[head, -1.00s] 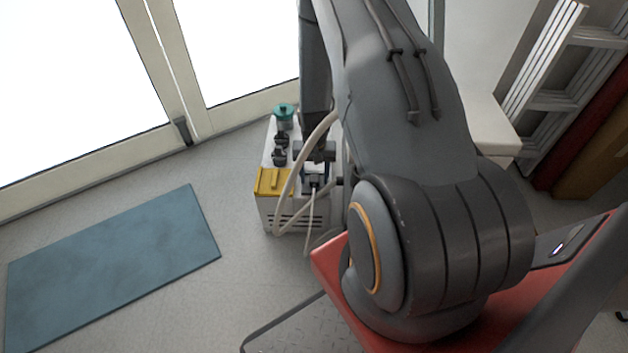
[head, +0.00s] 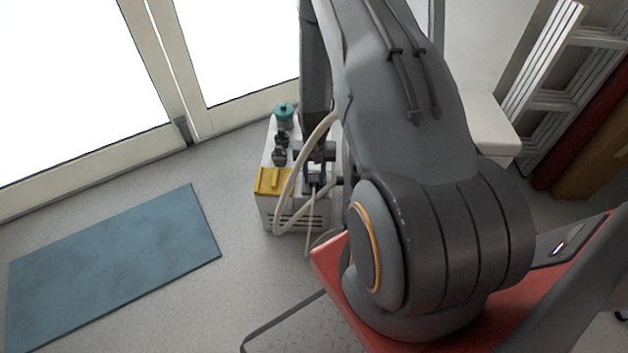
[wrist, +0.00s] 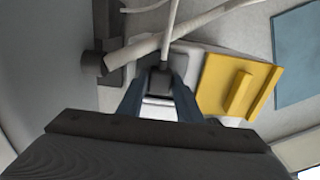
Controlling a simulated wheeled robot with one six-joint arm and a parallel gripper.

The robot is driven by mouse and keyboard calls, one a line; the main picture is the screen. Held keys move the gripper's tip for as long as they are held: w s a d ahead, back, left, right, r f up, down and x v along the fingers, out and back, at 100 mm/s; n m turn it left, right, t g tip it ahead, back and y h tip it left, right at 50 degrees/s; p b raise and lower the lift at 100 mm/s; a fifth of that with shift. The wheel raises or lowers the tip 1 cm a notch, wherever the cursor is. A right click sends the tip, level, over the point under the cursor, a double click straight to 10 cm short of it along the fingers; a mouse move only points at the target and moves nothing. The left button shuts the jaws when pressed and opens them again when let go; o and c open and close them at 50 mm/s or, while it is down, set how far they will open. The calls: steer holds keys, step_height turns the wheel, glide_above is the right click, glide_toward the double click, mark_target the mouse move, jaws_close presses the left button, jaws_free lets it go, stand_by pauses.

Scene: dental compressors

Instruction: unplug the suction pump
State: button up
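The suction pump (head: 268,205) is a white box unit with a yellow panel on the floor by the glazed door. The yellow panel also shows in the wrist view (wrist: 236,88). A dark plug (wrist: 159,80) with a pale cord (wrist: 170,25) running from it sits at the pump. My gripper (wrist: 160,88) points down at it, one blue-grey finger along each side. The fingers appear to touch the plug's sides. In the head view my arm hides part of the pump, and the fingertips are hard to make out.
A thick pale hose (head: 287,195) arches over the pump close to my gripper. Dark fittings (head: 280,156) and a teal-capped part (head: 284,112) stand on top. A blue mat (head: 110,265) lies on open floor at left. A ladder (head: 570,75) stands at right.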

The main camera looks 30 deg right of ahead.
mark_target(314, 178)
jaws_close()
steer(key=shift+r, duration=0.1)
steer(key=shift+r+p, duration=2.15)
steer(key=shift+r, duration=0.8)
